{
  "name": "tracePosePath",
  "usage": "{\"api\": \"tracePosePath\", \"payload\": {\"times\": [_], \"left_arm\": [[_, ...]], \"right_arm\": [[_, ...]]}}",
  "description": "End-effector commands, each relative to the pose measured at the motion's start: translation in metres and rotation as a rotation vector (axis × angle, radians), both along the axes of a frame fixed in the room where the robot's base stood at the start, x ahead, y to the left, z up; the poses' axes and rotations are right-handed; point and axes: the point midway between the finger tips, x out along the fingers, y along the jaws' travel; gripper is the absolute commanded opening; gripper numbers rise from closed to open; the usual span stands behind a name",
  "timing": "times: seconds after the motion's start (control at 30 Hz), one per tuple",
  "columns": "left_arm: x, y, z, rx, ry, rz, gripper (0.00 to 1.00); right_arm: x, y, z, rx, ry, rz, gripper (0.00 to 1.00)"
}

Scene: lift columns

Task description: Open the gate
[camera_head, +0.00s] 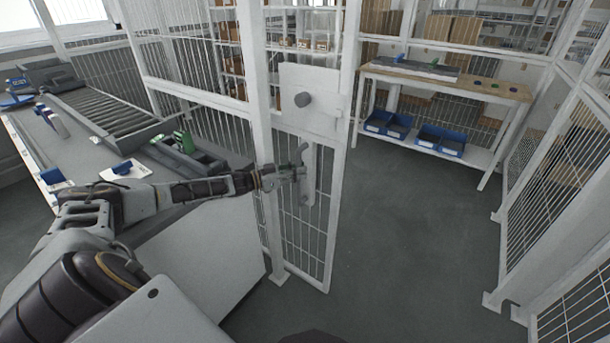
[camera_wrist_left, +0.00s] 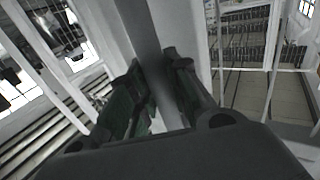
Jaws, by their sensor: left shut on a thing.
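The gate (camera_head: 335,205) is a white-framed wire mesh door in the middle of the head view. Bare floor shows to the right of the gate's right edge. My left gripper (camera_head: 299,173) reaches in from the left and is shut on the handle. In the left wrist view, the grey bar of the handle (camera_wrist_left: 151,45) runs between the two dark fingers (camera_wrist_left: 155,90). The fingers partly hide the handle. My right gripper is not in view.
A white post (camera_head: 256,110) stands left of the gate. A bench with a roller conveyor (camera_head: 100,105) is at left, under my left arm. Behind the gate, a table (camera_head: 505,88) has blue bins (camera_head: 440,141) on its lower shelf. Mesh fencing (camera_head: 545,190) bounds the right; the floor (camera_head: 410,230) between is clear.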

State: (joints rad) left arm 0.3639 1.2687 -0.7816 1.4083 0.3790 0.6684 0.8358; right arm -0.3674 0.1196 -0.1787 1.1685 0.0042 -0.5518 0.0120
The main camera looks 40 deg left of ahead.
Motion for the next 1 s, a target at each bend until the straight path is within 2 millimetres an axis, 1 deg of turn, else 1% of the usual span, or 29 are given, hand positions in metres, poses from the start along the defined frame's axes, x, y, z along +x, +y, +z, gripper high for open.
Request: {"api": "tracePosePath", "payload": {"times": [0.03,0.37,0.4,0.53,0.57,0.77,0.87,1.0], "left_arm": [[0.0007,0.0013,0.0024,-0.001,-0.004,0.0,0.0],[0.0007,0.0019,0.0022,-0.002,-0.003,0.0,0.0],[0.0007,0.0019,0.0022,-0.001,-0.004,0.0,0.22],[0.0004,0.0017,0.0014,-0.002,-0.002,0.0,0.39],[0.0004,0.0017,0.0012,-0.002,-0.002,0.0,0.41],[0.0001,0.0012,0.0004,-0.001,-0.002,-0.001,0.41],[0.0,0.0012,0.0004,-0.001,0.0,-0.001,0.41],[0.0,0.0013,0.0034,-0.001,-0.001,-0.001,0.41]], "right_arm": [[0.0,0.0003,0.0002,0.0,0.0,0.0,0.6],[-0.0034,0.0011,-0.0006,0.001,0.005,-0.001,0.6],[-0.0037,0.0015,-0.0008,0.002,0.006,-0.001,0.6],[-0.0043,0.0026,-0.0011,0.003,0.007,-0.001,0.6],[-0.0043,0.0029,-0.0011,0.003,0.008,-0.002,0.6],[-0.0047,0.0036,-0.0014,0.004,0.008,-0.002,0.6],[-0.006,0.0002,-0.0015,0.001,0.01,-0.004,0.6],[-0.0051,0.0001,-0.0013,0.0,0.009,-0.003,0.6]]}}
